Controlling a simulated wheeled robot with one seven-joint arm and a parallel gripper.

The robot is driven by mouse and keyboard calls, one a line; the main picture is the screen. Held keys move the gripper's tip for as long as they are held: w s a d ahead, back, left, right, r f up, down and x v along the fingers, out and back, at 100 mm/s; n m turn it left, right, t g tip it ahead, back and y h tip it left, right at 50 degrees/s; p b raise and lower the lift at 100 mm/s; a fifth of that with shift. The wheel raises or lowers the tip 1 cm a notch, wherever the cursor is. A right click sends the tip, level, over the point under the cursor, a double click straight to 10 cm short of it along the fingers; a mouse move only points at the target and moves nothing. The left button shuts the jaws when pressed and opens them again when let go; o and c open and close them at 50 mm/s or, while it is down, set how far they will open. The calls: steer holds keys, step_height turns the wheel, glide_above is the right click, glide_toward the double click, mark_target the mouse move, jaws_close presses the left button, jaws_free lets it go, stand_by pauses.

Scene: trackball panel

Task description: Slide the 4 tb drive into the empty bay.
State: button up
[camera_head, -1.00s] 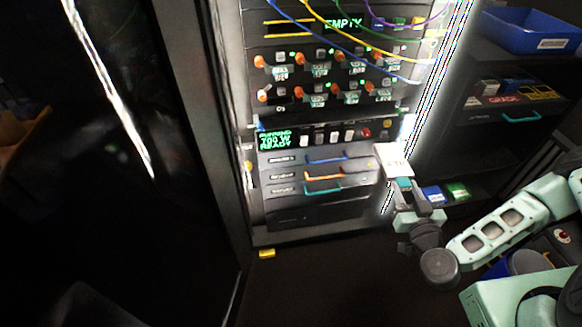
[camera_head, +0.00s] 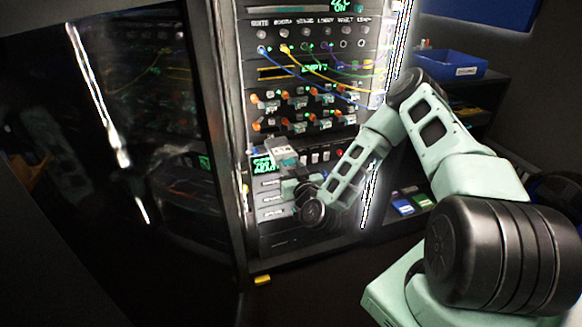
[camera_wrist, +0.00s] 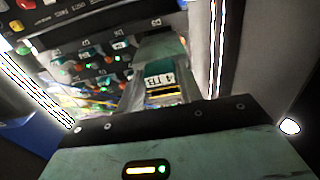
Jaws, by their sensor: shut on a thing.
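The 4 TB drive (camera_wrist: 160,50) is a grey-green block with a white "4 TB" label, held between the fingers of my gripper (camera_wrist: 160,92) in the wrist view. In the head view, the drive (camera_head: 283,151) is in front of the rack's lower part, just below the drive rows and over the green display panel. My gripper (camera_head: 294,178) is shut on it from below. The drive is apart from the bays. The upper drive row (camera_head: 295,95) has labelled drives with orange latches. The left end of the lower row looks dark and open, but this is too small to be sure.
A dark door (camera_head: 130,180) stands open left of the rack. Colored cables (camera_head: 310,72) hang above the drive rows. A blue bin (camera_head: 450,66) and small blue and green boxes (camera_head: 403,206) are on shelves at right. A yellow block (camera_head: 262,280) lies at the rack's foot.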

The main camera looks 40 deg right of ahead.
steer(key=shift+d+r, duration=0.1)
steer(key=shift+r, duration=0.1)
glide_toward(276, 139)
steer(key=shift+s+d+f, duration=0.1)
steer(key=shift+s+f, duration=0.05)
steer(key=shift+f, duration=0.15)
stand_by(0.5)
stand_by(0.8)
steer(key=shift+b+x, duration=2.1)
steer(key=shift+x, duration=3.8)
